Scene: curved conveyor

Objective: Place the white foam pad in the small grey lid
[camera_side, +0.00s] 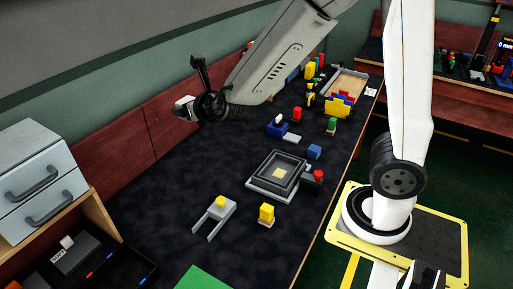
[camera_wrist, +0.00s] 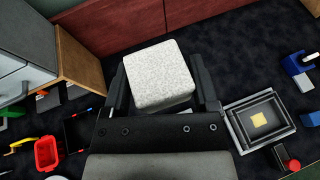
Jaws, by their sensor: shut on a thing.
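The white foam pad (camera_wrist: 158,72) is a pale speckled block between the two dark fingers of my gripper (camera_wrist: 162,90), which is shut on it. In the side view my gripper (camera_side: 188,108) is at the upper left, high over the dark table, with a small part of the pad (camera_side: 181,101) showing. A grey square tray-like piece (camera_side: 254,183), which looks like the small grey lid, lies on the table to the lower right of my gripper. It has raised walls and a small yellow square inside. It also shows at the right of the wrist view (camera_wrist: 238,128), apart from the pad.
A red knob-like piece (camera_side: 318,175) stands beside the grey piece. A grey forked part (camera_side: 208,225) with a yellow block and another yellow block (camera_side: 267,212) stand nearer. A drawer cabinet (camera_side: 38,180) is at left. Several coloured blocks stand behind.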

